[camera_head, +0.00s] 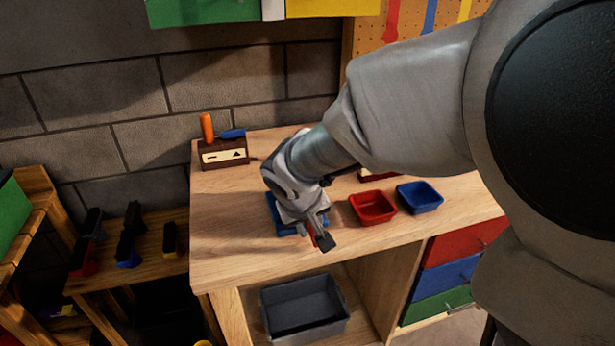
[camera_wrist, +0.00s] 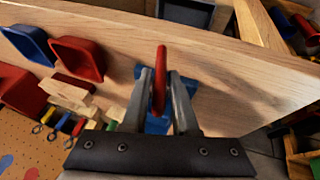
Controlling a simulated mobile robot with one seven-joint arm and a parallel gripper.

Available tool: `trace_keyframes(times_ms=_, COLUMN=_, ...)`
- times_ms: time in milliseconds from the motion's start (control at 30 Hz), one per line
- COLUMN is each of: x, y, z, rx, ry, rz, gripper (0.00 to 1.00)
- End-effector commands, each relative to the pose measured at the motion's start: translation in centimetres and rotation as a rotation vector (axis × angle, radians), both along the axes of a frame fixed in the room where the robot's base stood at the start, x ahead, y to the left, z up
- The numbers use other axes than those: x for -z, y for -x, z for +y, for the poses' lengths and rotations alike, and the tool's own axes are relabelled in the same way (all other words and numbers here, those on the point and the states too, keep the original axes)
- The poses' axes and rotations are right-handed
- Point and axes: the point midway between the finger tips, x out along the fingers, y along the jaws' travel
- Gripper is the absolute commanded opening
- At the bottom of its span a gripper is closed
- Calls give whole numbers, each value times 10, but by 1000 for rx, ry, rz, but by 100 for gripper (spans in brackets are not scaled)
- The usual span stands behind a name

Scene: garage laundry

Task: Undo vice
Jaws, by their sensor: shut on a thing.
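The blue vice (camera_head: 275,218) sits on the wooden workbench (camera_head: 230,235) near its front edge, mostly hidden behind my gripper in the head view. Blue parts of the vice (camera_wrist: 157,124) also show between and beside my fingers in the wrist view. Its red handle (camera_wrist: 161,58) stands upright in the wrist view, between my two fingers. My gripper (camera_wrist: 162,80) is shut on this red handle. In the head view my gripper (camera_head: 314,232) reaches down at the bench's front. The vice's jaws cannot be seen clearly.
A red bin (camera_head: 372,207) and a blue bin (camera_head: 418,197) stand right of the vice. A wooden block with orange- and blue-handled tools (camera_head: 224,152) stands at the back left. A grey crate (camera_head: 304,308) is on the shelf below. The bench's left part is clear.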

Motion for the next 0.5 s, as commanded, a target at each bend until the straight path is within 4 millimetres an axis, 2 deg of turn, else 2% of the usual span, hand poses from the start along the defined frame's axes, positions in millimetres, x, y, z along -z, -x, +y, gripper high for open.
trace_keyframes(times_ms=333, x=0, y=0, z=1, rx=-1, ry=6, rz=-1, gripper=0)
trace_keyframes(times_ms=367, x=0, y=0, z=1, rx=-1, ry=6, rz=-1, gripper=32)
trace_keyframes(times_ms=433, x=0, y=0, z=1, rx=-1, ry=6, rz=-1, gripper=45)
trace_keyframes(times_ms=500, x=0, y=0, z=0, rx=-1, ry=6, rz=-1, gripper=48)
